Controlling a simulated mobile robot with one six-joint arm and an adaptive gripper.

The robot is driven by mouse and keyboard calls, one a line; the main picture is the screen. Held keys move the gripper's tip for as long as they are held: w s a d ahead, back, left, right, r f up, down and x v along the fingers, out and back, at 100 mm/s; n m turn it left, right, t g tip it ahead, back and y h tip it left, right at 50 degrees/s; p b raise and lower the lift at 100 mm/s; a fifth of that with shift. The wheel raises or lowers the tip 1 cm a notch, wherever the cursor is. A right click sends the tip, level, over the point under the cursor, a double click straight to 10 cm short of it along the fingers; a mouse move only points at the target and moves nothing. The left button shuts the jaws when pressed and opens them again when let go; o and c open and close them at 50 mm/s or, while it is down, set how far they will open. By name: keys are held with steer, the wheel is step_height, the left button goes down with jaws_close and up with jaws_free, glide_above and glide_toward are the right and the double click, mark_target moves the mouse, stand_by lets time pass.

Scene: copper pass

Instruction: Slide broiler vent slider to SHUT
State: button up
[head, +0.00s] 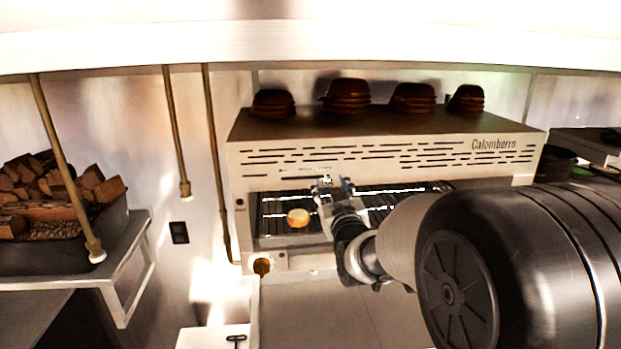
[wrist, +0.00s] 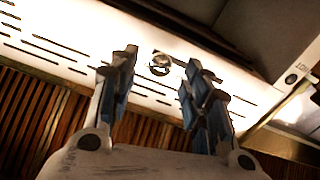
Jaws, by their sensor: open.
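The broiler (head: 380,150) is a cream, slotted unit marked "Calomberro" on the back counter. A small round metallic knob (wrist: 160,62) on its slotted front panel looks like the vent slider. My gripper (wrist: 159,78) is open, with blue-padded fingers on either side of the knob in the wrist view. I cannot tell whether they touch it. In the head view my gripper (head: 328,184) is at the front panel, beside a small printed strip, and hides the knob. The strip's words are too small to read, so the slider's setting cannot be told.
Below the panel is the broiler's open grill bay, with a round pale food item (head: 298,217) on the rack. Stacked brown bowls (head: 347,97) stand on top. A firewood bin (head: 70,240) is on the left. My arm covers the right side.

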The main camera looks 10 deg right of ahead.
mark_target(328, 185)
steer(key=shift+w+p, duration=0.4)
steer(key=shift+w, duration=1.8)
jaws_close()
